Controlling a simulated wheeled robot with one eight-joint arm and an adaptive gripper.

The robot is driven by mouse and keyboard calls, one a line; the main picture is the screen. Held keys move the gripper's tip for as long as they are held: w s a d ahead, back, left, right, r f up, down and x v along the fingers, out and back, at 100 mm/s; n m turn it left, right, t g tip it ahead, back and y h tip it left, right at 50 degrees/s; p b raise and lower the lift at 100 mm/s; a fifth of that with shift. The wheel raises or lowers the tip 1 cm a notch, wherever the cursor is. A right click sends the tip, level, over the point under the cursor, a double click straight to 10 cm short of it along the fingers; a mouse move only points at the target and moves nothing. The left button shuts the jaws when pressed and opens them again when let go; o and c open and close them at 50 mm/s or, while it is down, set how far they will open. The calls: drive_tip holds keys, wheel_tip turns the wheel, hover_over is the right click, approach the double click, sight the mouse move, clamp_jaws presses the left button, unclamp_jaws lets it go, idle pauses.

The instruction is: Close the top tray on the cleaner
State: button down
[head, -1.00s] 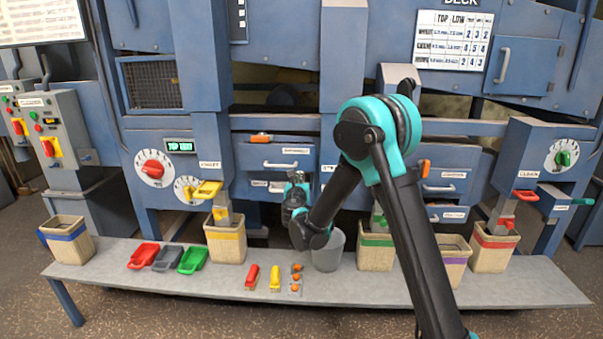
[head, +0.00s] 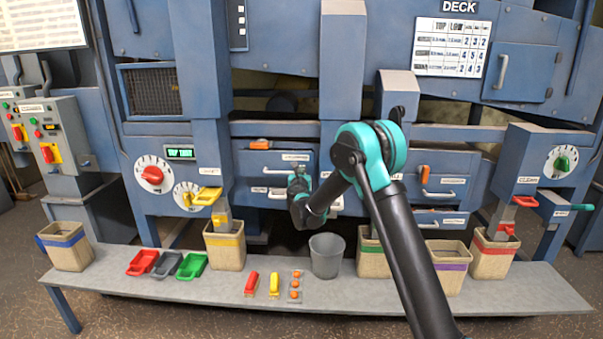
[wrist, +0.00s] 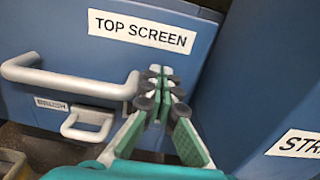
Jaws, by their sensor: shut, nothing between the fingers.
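The top tray, labelled TOP SCREEN, has a blue front (wrist: 100,60) with a grey bar handle (wrist: 70,82) in the wrist view. In the head view its front (head: 248,168) is left of centre on the machine. How far it sticks out I cannot tell clearly. My gripper (wrist: 160,88) is shut and empty, with its fingertips over the right end of the handle and the right side of the tray front. Whether they touch is unclear. In the head view, my gripper's teal body (head: 299,182) covers part of the tray's right side.
A smaller lower handle (wrist: 87,124) lies below the tray. A blue post (wrist: 270,75) stands close on the right. An orange latch (head: 259,144) lies above the tray. The bench (head: 190,290) below holds a grey bucket (head: 325,257), bins and scoops.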

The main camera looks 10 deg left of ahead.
drive_tip(key=shift+w, duration=0.1)
drive_tip(key=w, duration=0.5)
drive_tip(key=shift+w+a, duration=0.3)
drive_tip(key=shift+a, duration=0.05)
drive_tip(key=shift+r, duration=0.1)
